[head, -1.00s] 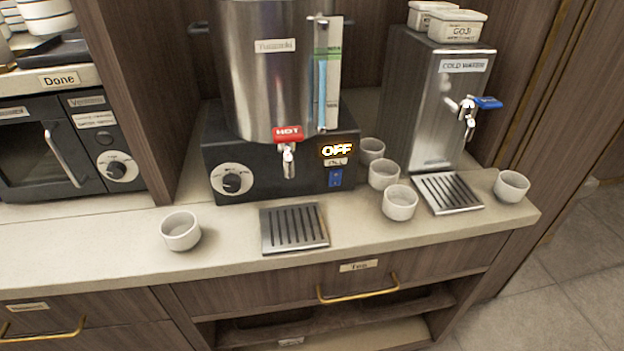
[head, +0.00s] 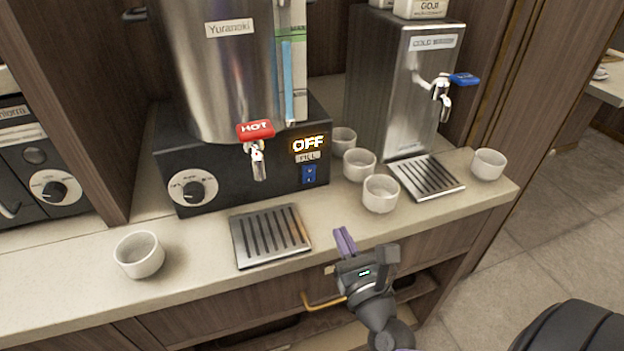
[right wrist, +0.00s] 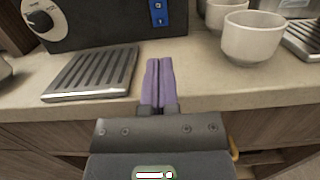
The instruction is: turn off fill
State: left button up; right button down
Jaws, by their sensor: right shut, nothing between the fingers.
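The hot water boiler (head: 215,75) stands on a black base, with a red HOT tap (head: 257,131) at its front. A display (head: 308,144) on the base reads OFF, above a small label that appears to say FILL. The blue fill switch (head: 309,175) is below that label. It also shows at the top of the right wrist view (right wrist: 159,13). My right gripper (head: 344,241) is shut and empty, in front of the counter edge and below the switch. Its purple fingers (right wrist: 159,84) lie together in the right wrist view. My left gripper is not in view.
A drip tray (head: 270,236) lies before the boiler. Several white cups stand on the counter, one (head: 381,193) near my right gripper and one (head: 139,254) at left. The cold water dispenser (head: 405,80) and its tray (head: 427,178) are at right. A drawer handle (head: 322,302) is below.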

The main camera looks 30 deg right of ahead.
aim_at(310, 171)
jog(key=x, duration=1.3)
jog(key=shift+w, duration=0.4)
jog(key=shift+w+d+r, duration=0.1)
jog(key=shift+w+r, duration=0.05)
jog(key=shift+w, duration=0.05)
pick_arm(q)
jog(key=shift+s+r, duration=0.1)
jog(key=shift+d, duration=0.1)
